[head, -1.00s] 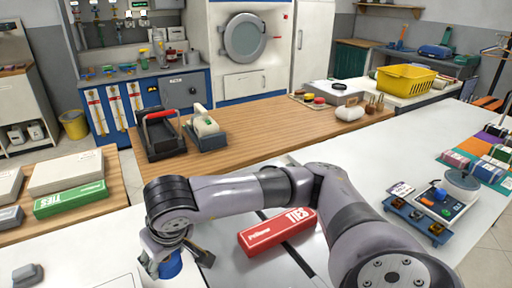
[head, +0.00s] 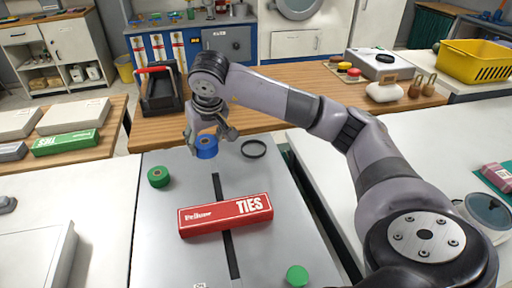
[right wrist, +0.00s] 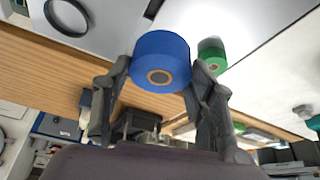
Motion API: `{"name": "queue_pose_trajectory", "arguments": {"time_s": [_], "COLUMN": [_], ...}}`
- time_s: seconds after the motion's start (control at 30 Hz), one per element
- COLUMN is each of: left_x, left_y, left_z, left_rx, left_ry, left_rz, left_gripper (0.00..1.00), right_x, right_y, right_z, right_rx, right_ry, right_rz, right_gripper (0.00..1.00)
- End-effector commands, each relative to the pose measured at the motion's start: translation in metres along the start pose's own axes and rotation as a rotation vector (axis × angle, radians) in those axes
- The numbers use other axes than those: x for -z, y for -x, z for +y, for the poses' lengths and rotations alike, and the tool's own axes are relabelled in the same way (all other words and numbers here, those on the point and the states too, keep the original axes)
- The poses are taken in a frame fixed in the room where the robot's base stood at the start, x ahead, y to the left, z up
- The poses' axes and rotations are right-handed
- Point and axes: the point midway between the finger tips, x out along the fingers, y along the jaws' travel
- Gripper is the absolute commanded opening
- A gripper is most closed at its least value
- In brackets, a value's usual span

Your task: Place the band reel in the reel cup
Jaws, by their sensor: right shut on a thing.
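My right gripper (head: 207,138) is shut on a blue band reel (head: 206,148) near the back edge of the grey worktop. In the right wrist view the blue reel (right wrist: 161,62) sits between both fingers, its brown core facing the camera. A black ring (head: 253,149), which may be the rim of the reel cup, lies on the worktop just right of the held reel. It also shows at the upper left of the right wrist view (right wrist: 66,15). I cannot tell its depth, nor the exact height of the reel over the surface. My left gripper is not in view.
Green reels stand on the worktop at left (head: 158,177) and at the front (head: 298,276). A red TIES box (head: 226,214) lies across the dark slot. A wooden counter (head: 260,123) runs behind. The worktop between the box and the ring is clear.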

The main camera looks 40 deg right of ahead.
Motion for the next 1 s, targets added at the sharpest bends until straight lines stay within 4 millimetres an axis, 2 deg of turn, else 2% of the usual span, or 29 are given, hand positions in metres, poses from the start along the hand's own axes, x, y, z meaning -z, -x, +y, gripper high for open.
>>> {"name": "queue_pose_trajectory", "arguments": {"time_s": [0.03, 0.1, 0.2, 0.3, 0.4, 0.57, 0.67, 1.0], "left_x": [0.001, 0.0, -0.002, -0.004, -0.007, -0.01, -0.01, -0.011], "left_y": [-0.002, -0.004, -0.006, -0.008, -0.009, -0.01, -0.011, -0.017], "left_z": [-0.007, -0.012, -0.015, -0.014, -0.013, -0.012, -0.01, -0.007], "left_rx": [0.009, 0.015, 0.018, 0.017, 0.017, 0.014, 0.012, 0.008], "left_ry": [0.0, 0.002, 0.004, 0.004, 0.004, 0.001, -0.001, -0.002], "left_rz": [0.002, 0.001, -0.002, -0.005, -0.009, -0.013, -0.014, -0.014], "left_gripper": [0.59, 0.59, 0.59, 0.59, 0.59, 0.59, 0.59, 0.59], "right_x": [0.02, 0.043, 0.068, 0.085, 0.094, 0.098, 0.093, 0.058], "right_y": [0.002, 0.006, 0.013, 0.019, 0.024, 0.026, 0.015, -0.067], "right_z": [0.022, 0.051, 0.094, 0.132, 0.161, 0.184, 0.188, 0.187], "right_rx": [-0.015, -0.033, -0.058, -0.079, -0.094, -0.106, -0.11, -0.11], "right_ry": [-0.044, -0.091, -0.152, -0.201, -0.234, -0.258, -0.26, -0.259], "right_rz": [0.002, 0.002, 0.001, 0.001, 0.0, -0.001, -0.004, -0.006], "right_gripper": [0.23, 0.23, 0.23, 0.23, 0.23, 0.23, 0.23, 0.23]}}
